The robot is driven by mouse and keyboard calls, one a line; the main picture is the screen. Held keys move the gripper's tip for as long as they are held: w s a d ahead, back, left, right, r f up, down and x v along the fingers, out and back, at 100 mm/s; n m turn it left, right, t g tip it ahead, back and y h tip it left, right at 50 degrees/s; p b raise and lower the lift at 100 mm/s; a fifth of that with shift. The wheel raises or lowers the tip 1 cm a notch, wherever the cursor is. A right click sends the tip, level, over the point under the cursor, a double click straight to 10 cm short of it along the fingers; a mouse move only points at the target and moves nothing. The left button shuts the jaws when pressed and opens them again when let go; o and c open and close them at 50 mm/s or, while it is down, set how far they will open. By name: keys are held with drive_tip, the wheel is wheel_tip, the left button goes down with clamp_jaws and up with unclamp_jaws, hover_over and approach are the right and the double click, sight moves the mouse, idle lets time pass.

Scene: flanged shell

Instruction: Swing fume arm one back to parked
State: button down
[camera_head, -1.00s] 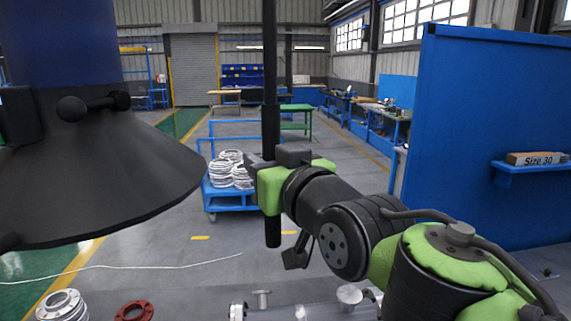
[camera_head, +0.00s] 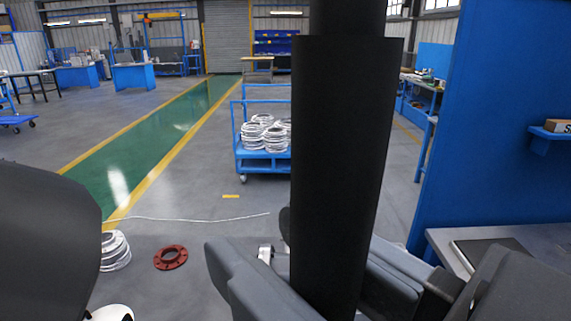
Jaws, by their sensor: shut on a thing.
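A thick black upright pole (camera_head: 345,170) fills the middle of the head view from the top edge down to the bottom. It widens below a step near the top. My gripper (camera_head: 325,275) is at the bottom centre, with grey jaw parts on both sides of the pole; it is shut on the pole. The contact itself is largely hidden. A dark flared hood (camera_head: 45,240) of the fume arm is cut off at the lower left. How the hood joins the pole is out of view.
A tall blue panel (camera_head: 485,130) stands close on the right, with a grey bench top (camera_head: 460,240) below it. A blue cart (camera_head: 265,162) of white rings stands behind the pole. A red flange (camera_head: 170,257) and a white ring stack (camera_head: 116,251) lie on the floor. The green aisle is clear.

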drive_tip(key=shift+s+f, duration=0.1)
drive_tip(key=shift+s, duration=0.85)
drive_tip(key=c, duration=0.9)
unclamp_jaws()
drive_tip(key=shift+s, duration=0.1)
drive_tip(key=shift+d, duration=0.1)
drive_tip(key=v, duration=1.5)
drive_tip(key=shift+s+d, duration=0.15)
drive_tip(key=shift+d, duration=0.1)
